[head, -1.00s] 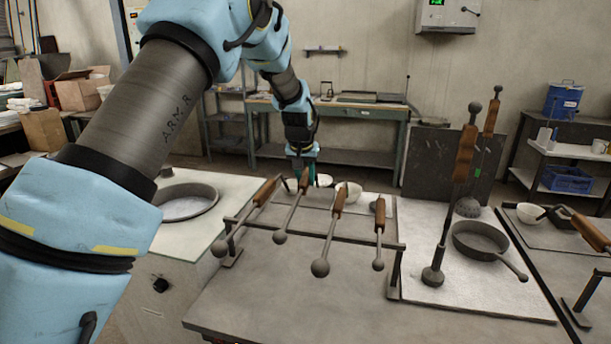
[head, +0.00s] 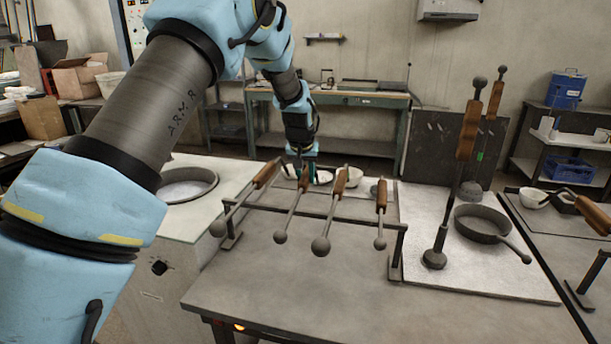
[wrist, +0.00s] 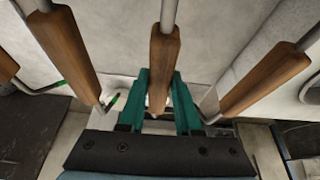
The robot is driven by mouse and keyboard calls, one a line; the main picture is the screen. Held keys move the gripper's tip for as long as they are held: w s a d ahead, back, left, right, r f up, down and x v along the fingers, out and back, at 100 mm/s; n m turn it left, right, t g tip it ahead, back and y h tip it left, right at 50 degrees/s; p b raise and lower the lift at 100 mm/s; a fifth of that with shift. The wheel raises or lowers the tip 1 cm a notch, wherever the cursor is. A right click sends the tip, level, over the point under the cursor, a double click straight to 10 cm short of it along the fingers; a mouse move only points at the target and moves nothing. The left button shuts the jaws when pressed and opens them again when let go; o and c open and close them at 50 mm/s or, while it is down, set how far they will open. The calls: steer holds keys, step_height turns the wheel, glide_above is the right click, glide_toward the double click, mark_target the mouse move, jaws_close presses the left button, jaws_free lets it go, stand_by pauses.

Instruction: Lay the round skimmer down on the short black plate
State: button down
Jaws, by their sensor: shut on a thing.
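My gripper (head: 302,158) is at the back of the rack, shut on the wooden handle of a long tool (head: 304,181), second from the left. Its small round grey head hangs toward the front. I cannot tell from its shape whether it is the round skimmer. In the wrist view, my gripper's green fingers (wrist: 160,105) close around the end of the brown handle (wrist: 164,62). Other handles flank it. Which surface is the short black plate is unclear; a dark panel (head: 425,150) stands upright at the back right.
Other wooden-handled tools lie on the rack (head: 345,212) beside the held one. A pan (head: 482,222) and two upright tools stand on the pale board at right. White bowls (head: 348,176) sit behind the rack. The table front (head: 290,290) is clear.

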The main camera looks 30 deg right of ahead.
steer(key=shift+f, duration=0.1)
stand_by(0.5)
steer(key=c, duration=0.5)
jaws_free()
steer(key=shift+c, duration=0.2)
steer(key=shift+f, duration=0.15)
steer(key=b+v, duration=0.3)
steer(key=v, duration=0.7)
steer(key=shift+r+b, duration=0.3)
steer(key=shift+s+a+r+p, duration=0.1)
steer(key=shift+r+p, duration=2.5)
steer(key=shift+r, duration=1.1)
